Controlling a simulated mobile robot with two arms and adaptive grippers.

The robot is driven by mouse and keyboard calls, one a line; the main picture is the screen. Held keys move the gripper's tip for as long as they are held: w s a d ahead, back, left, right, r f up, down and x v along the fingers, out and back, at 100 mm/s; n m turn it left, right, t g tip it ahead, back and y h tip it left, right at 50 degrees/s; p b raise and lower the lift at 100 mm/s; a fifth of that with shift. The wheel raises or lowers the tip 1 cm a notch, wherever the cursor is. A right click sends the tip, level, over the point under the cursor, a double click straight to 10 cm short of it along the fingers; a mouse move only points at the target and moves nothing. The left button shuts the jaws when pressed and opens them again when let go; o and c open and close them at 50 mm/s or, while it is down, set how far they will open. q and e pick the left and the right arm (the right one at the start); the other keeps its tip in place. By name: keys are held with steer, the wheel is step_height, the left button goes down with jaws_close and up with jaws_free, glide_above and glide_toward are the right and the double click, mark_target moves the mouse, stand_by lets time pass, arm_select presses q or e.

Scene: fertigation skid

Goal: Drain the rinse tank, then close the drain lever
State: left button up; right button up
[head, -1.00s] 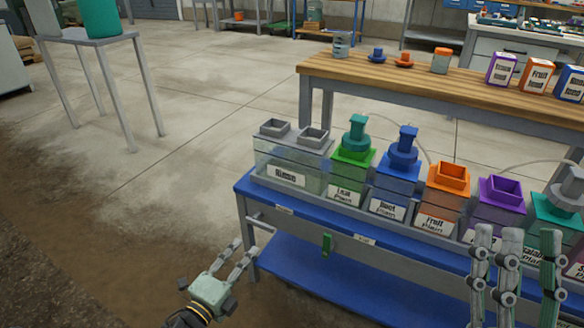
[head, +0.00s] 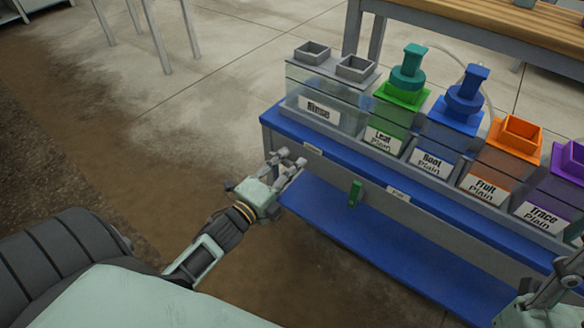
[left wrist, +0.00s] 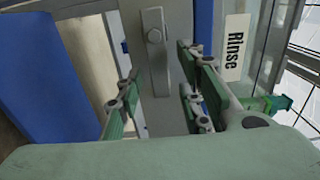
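The rinse tank (head: 327,97) is a clear box with a grey top with two square openings and a "Rinse" label. It stands at the left end of the blue-shelved skid (head: 370,172). In the left wrist view a grey lever with a bolt (left wrist: 155,50) lies between my left fingers, along the skid's grey frame. My left gripper (head: 289,166) is open around it at the skid's front left corner; contact is unclear. It also shows in the left wrist view (left wrist: 158,100). My right gripper is partly visible at the lower right edge, its fingers cut off.
A green handle (head: 354,194) hangs on the skid's front. Leaf (head: 393,117), Root (head: 446,138), Fruit (head: 500,163) and Trace (head: 552,200) tanks stand to the right. A wooden bench (head: 470,30) is behind. The floor left of the skid is clear.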

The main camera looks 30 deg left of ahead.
arm_select(q)
steer(key=shift+w, duration=0.6)
jaws_close()
steer(key=shift+d, duration=0.1)
